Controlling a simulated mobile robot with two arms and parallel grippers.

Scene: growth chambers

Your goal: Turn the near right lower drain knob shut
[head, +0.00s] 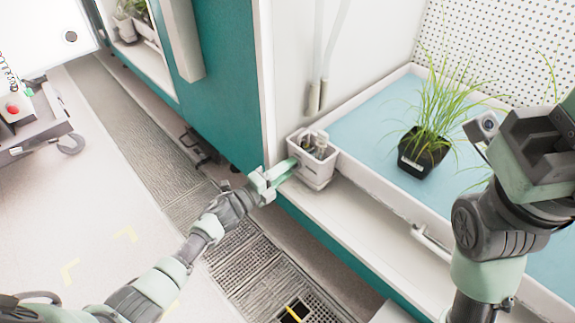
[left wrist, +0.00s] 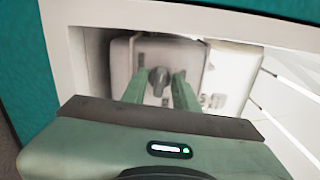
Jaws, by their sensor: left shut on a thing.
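A dark grey knob (left wrist: 158,78) sits on the pale front face of a small box in the left wrist view. My left gripper (left wrist: 160,90) has its green fingers on either side of this knob and is shut on it. In the head view my left gripper (head: 284,170) reaches the front of the small white box (head: 315,178) at the chamber's corner; the knob is hidden there. My right gripper (head: 545,140) is raised at the right, over the blue tray; whether its jaws are open does not show.
A potted grass plant (head: 424,152) stands on the blue tray (head: 375,125). A white drain pipe (head: 430,243) juts from the tray's front rim. Floor grating (head: 245,260) runs below. A trolley (head: 30,130) with a red button stands at the left.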

